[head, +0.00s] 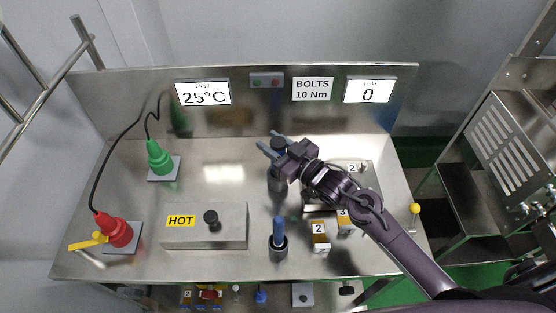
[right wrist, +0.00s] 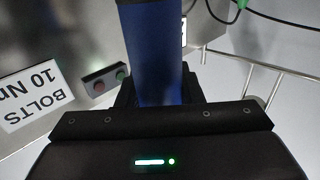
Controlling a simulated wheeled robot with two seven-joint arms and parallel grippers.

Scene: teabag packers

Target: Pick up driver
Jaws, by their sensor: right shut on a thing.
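My right gripper (head: 273,146) is shut on a driver at the back middle of the steel bench. A second blue-handled driver (head: 279,230) stands upright in another dark holder (head: 278,251) nearer the front. My left gripper is not in view.
A steel box marked HOT (head: 232,228) with a black knob lies left of the front holder. Small boxes numbered 2 (head: 320,243) and 3 (head: 345,228) stand to the right, below my arm. Green (head: 159,159) and red (head: 117,231) corded tools stand at left.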

